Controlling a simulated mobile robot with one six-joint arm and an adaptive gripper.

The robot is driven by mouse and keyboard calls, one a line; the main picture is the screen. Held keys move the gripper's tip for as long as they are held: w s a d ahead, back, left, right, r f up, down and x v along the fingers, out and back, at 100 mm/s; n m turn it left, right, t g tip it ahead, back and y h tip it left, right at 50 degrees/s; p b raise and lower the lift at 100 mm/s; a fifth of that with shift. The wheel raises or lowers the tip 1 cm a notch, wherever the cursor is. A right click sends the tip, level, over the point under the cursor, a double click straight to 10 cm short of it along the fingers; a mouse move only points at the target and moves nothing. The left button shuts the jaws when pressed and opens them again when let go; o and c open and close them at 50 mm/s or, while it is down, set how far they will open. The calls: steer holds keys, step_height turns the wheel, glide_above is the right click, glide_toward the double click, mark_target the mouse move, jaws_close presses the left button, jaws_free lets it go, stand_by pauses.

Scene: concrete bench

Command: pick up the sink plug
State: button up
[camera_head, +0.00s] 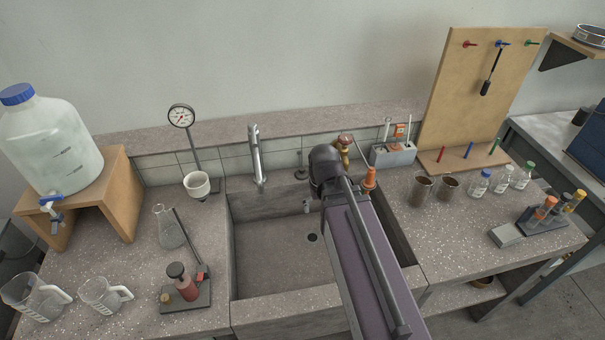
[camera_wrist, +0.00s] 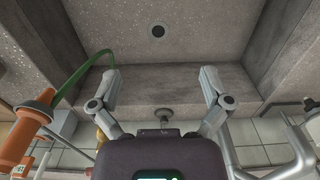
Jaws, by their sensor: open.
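The sink plug (camera_head: 300,171) looks like a small dark piece with an upright stem on the ledge behind the sink, right of the tap. In the wrist view a grey disc with a short stem, apparently the plug (camera_wrist: 164,114), shows between the bases of my fingers, beyond the gripper and apart from it. My gripper (camera_wrist: 161,72) is open and empty, with its fingers spread over the sink's back wall. In the head view one fingertip of my gripper (camera_head: 306,206) shows over the sink; my arm hides the rest.
The stone sink (camera_head: 265,265) is empty, with a dark drain hole (camera_head: 312,237). The tall tap (camera_head: 257,155) stands left of the plug. An orange-handled piece (camera_wrist: 27,130) with a green hose (camera_wrist: 85,68) is close to one finger. A grey box (camera_head: 393,156) stands behind right.

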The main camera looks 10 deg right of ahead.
step_height(320, 180, up, 3)
steer(key=n+t+p, duration=0.1)
steer(key=n+p, duration=0.1)
glide_above(302, 169)
steer(key=s, duration=0.1)
steer(key=shift+s+d+f, duration=0.1)
steer(key=shift+s+f, duration=0.05)
steer(key=shift+f, duration=0.1)
steer(key=f+b, duration=0.5)
steer(key=w+f+b, duration=0.1)
steer(key=f+b, duration=0.2)
steer(key=shift+f, duration=0.2)
steer(key=shift+f, duration=0.1)
steer(key=shift+w+f+b, duration=0.2)
steer(key=shift+f+b, duration=2.3)
steer(key=shift+b, duration=0.2)
steer(key=shift+c, duration=0.2)
steer(key=shift+s+r, duration=0.1)
steer(key=c, duration=1.2)
